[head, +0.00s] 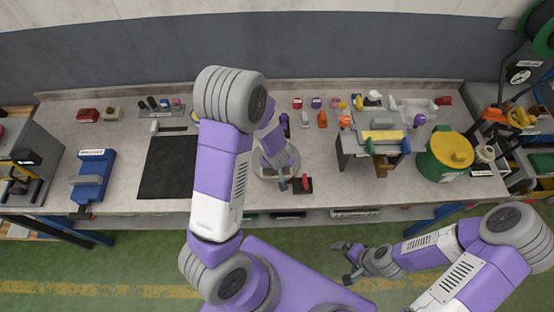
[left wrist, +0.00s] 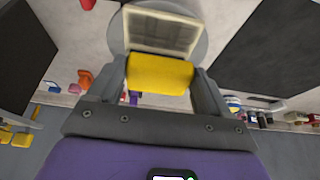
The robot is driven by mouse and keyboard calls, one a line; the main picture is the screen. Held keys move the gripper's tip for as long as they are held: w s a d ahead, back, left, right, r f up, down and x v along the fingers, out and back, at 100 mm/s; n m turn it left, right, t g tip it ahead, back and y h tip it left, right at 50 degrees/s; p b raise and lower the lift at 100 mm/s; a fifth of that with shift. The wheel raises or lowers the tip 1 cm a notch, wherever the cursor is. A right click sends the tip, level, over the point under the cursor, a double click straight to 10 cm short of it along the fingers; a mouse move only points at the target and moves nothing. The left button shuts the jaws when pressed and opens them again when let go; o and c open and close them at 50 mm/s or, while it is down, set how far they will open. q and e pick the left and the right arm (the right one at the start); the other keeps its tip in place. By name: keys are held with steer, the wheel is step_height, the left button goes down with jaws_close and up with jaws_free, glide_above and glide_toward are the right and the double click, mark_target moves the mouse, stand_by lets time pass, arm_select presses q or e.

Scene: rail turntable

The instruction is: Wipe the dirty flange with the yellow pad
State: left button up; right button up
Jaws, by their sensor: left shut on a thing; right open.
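My left gripper (left wrist: 160,76) is shut on the yellow pad (left wrist: 162,72), which sits between its two fingers in the left wrist view. In the head view a round grey stand (head: 262,171) shows partly behind my left wrist, and the pad is hidden there. Which part is the dirty flange is not clear. My right gripper (head: 346,262) is open and empty, in front of the bench.
A black mat (head: 168,167) lies left of the stand, with a blue vise (head: 92,178) further left. A small dark block with a red top (head: 304,185) is close to the stand. A small raised table (head: 358,151) and a green-yellow drum (head: 446,154) stand right.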

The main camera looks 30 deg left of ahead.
mark_target(287, 171)
arm_select(q)
step_height(287, 171, down, 4)
steer(key=b, duration=0.3)
steer(key=shift+f+b, duration=0.1)
steer(key=shift+b, duration=0.2)
steer(key=shift+f+b, duration=0.65)
steer(key=shift+f, duration=0.25)
steer(key=shift+f+b, duration=0.4)
steer(key=shift+f, duration=0.1)
steer(key=shift+w+d+r+p, duration=0.15)
steer(key=shift+w+d+p, duration=0.25)
steer(key=shift+d+p, duration=0.25)
steer(key=shift+w+d, duration=0.15)
steer(key=shift+d, duration=0.1)
steer(key=shift+w+d+p, duration=0.55)
steer(key=shift+d+p, duration=0.15)
steer(key=shift+d, duration=0.15)
